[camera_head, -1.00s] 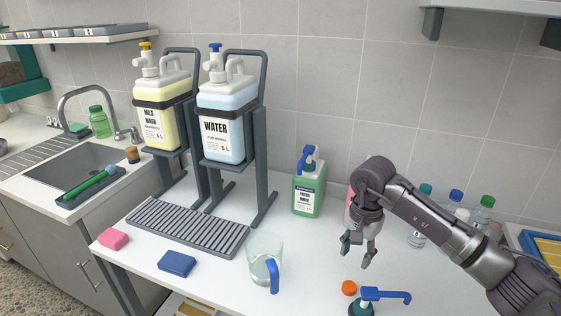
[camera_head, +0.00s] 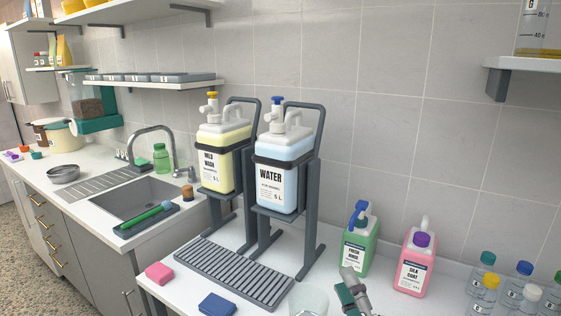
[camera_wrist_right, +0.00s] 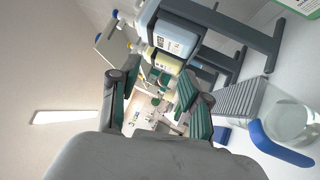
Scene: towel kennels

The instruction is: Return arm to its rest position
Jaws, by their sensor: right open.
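My right gripper (camera_head: 352,293) shows only in part at the bottom edge of the head view, in front of the green FRESH RINSE bottle (camera_head: 358,246). The rest of the right arm is out of that view. In the right wrist view the right gripper (camera_wrist_right: 155,90) has its two green-padded fingers spread apart with nothing held between them. The WATER container (camera_wrist_right: 176,38) shows beyond the fingers in that view. My left gripper is in neither view.
The WATER (camera_head: 276,172) and MILD WASH (camera_head: 221,161) containers stand on racks behind the slatted drip tray (camera_head: 232,272). A clear jug (camera_wrist_right: 288,124) with a blue handle is beside my gripper. A pink bottle (camera_head: 415,264) and several small bottles stand right.

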